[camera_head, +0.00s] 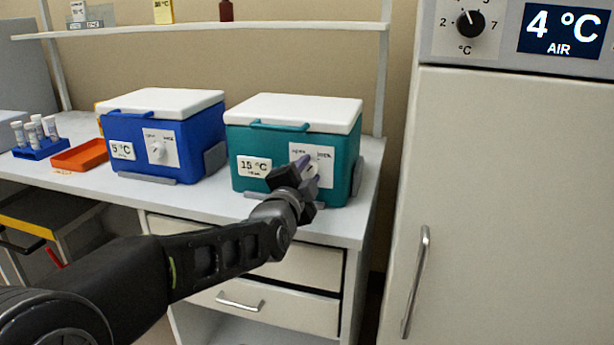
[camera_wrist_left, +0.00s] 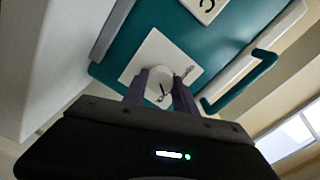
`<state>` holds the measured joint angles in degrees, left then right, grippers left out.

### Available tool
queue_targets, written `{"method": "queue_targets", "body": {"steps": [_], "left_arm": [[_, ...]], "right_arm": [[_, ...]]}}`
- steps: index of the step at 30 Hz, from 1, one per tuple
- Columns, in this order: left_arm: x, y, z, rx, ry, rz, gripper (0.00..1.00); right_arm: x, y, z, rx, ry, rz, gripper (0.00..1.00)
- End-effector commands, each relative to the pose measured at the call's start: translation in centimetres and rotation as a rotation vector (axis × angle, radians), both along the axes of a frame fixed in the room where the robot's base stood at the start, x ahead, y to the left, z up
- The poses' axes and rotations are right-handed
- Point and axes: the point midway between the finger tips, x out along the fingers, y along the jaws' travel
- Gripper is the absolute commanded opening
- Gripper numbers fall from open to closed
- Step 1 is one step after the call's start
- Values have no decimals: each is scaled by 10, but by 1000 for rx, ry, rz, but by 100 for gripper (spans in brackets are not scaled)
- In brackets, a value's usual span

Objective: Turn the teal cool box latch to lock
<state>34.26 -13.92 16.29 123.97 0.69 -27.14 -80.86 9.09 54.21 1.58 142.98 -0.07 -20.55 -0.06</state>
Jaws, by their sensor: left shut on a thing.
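The teal cool box (camera_head: 265,145) with a white lid stands on the bench and carries a "15 °C" label. Its latch is a round white knob (camera_head: 311,168) on a white plate with "open" and "lock" markings. My left gripper (camera_head: 306,166) is at the plate and shut on the knob. In the left wrist view, the fingers (camera_wrist_left: 160,90) sit on both sides of the white knob (camera_wrist_left: 157,83), which has a dark pointer line. The teal front (camera_wrist_left: 165,30) fills much of that view. My fingers partly hide the knob and plate in the head view. My right gripper is out of view.
A blue cool box (camera_head: 160,135) labelled "5 °C" stands to the left on the same bench. An orange tray (camera_head: 80,155) and a blue vial rack (camera_head: 40,148) are farther left. A tall cabinet (camera_head: 495,200) stands to the right. Drawers (camera_head: 285,305) are below the bench.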

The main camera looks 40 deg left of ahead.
Motion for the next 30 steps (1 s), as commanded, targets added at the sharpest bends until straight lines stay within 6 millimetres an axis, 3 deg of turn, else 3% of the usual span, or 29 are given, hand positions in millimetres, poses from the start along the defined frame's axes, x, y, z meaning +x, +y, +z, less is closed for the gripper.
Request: {"method": "queue_targets", "body": {"steps": [9,25,26,30], "left_arm": [[0,0,-2,147,55,-1,0],[0,-1,-2,178,66,-1,0],[0,-1,-2,178,66,-1,35],[0,-1,-1,177,65,-1,46]], "right_arm": [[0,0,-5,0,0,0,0],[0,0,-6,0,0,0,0],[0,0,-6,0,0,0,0],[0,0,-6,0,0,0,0]]}}
